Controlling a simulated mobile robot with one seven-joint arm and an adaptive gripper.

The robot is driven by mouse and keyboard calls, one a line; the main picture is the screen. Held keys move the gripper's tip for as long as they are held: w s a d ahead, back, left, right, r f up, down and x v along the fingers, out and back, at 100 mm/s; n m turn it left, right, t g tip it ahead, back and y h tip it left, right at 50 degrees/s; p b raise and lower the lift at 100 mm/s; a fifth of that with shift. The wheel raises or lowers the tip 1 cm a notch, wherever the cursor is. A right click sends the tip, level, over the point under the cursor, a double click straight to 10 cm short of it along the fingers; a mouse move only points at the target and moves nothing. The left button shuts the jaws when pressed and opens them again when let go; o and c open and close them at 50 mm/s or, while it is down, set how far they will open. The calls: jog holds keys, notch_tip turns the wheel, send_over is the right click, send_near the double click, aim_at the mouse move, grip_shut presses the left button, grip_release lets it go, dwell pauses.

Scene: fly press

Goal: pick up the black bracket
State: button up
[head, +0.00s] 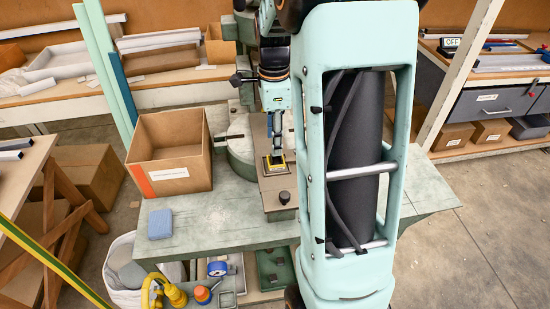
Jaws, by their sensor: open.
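My gripper (276,158) points down over a brown plate (275,186) on the green bench, left of my large arm link. A separate black knob-like piece (284,197) stands at the near end of the plate.
An open cardboard box (143,155) stands left of the plate on the bench (220,234). A blue block (160,224) lies at the bench's front left. Green press parts (240,150) stand close behind the plate. My arm hides much of the bench's right side.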

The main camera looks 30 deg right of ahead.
aim_at(276, 159)
notch_tip(276, 159, down, 6)
jog(key=shift+d+r, duration=0.1)
jog(key=shift+r, duration=0.05)
dwell(0.3)
grip_shut()
jog(key=shift+p, duration=0.3)
